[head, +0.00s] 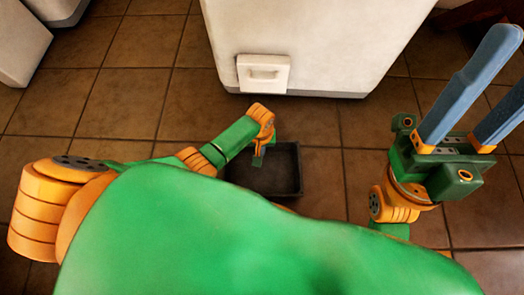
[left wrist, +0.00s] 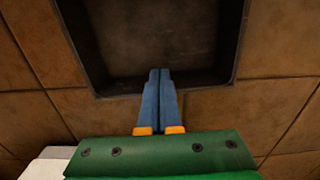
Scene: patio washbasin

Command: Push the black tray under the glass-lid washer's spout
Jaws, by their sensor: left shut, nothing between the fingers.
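The black tray (head: 285,172) lies on the tiled floor in front of a white washer (head: 320,40), with a strip of floor between them. A pale, box-like fitting (head: 263,73) sits low on the washer's front; I cannot tell if it is the spout, and no glass lid shows. My left gripper (head: 257,162) is at the tray's left part. In the left wrist view its shut, empty fingers (left wrist: 160,72) overlap the rim of the tray (left wrist: 235,45); I cannot tell if they touch it. My right gripper (head: 505,75) is raised at the right, fingers apart and empty.
Other white appliances (head: 18,45) stand at the upper left. A dark reddish-brown object (head: 475,12) shows at the top right. The tiled floor (head: 120,105) left of the tray is clear, as is the floor between tray and washer.

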